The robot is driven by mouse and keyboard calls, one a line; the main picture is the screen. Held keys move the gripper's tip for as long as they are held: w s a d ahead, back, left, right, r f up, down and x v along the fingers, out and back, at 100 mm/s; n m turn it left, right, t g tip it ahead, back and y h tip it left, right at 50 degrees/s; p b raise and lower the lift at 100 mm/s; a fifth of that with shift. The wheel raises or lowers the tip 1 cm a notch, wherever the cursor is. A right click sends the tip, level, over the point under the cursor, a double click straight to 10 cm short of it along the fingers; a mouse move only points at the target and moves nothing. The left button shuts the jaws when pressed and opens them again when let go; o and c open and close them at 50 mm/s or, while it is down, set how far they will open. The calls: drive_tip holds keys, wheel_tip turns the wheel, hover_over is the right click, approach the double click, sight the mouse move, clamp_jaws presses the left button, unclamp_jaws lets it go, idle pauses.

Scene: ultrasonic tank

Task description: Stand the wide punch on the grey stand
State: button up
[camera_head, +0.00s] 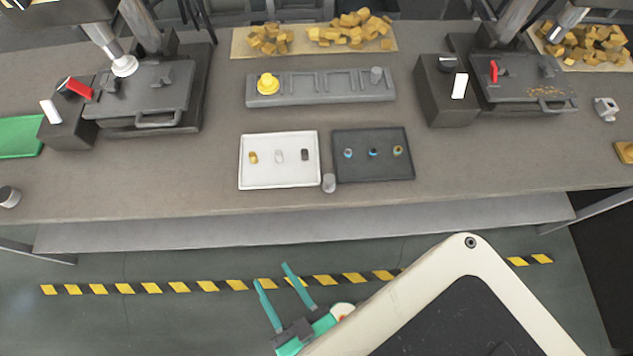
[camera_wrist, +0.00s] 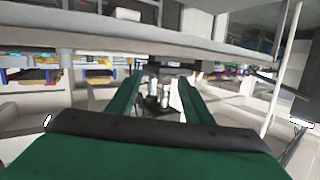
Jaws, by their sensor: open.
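The grey stand (camera_head: 320,90) is a long low rack at the back middle of the table. I cannot tell which is the wide punch. My gripper (camera_head: 272,274) is open and empty, below and in front of the table, apart from everything.
A white tray (camera_head: 279,183) and a dark tray (camera_head: 374,178) hold small parts. Dark presses (camera_head: 150,90) flank the stand, the other at right (camera_head: 525,95). The wrist view shows the table's underside edge (camera_wrist: 150,38) above my fingers. Yellow blocks (camera_head: 350,28) lie behind.

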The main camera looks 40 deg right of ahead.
drive_tip(key=w+a+r+m+t, duration=0.2)
drive_tip(key=w+r+m, duration=0.25)
drive_tip(key=w, duration=0.75)
drive_tip(key=w+a+r+m+t, duration=0.25)
drive_tip(key=w+r, duration=0.35)
drive_tip(key=w, duration=0.5)
drive_tip(key=w+a+r+n+g+y, duration=0.25)
drive_tip(key=w+r+n+y, duration=0.3)
drive_tip(key=r, duration=0.55)
drive_tip(key=w+a+r+n+g+y, duration=0.2)
drive_tip(key=w+a+r+n+y, duration=0.15)
drive_tip(key=w+r+y, duration=0.55)
drive_tip(key=g+h, duration=1.4)
drive_tip(key=g, duration=0.2)
hover_over(330, 178)
drive_tip(key=f, duration=2.5)
drive_tip(key=shift+w+a, duration=0.1)
drive_tip(key=shift+a, duration=0.2)
drive_tip(key=shift+d+f, duration=0.15)
drive_tip(key=shift+f, duration=1.2)
drive_tip(key=shift+d+f, duration=0.1)
drive_tip(key=shift+f, duration=1.25)
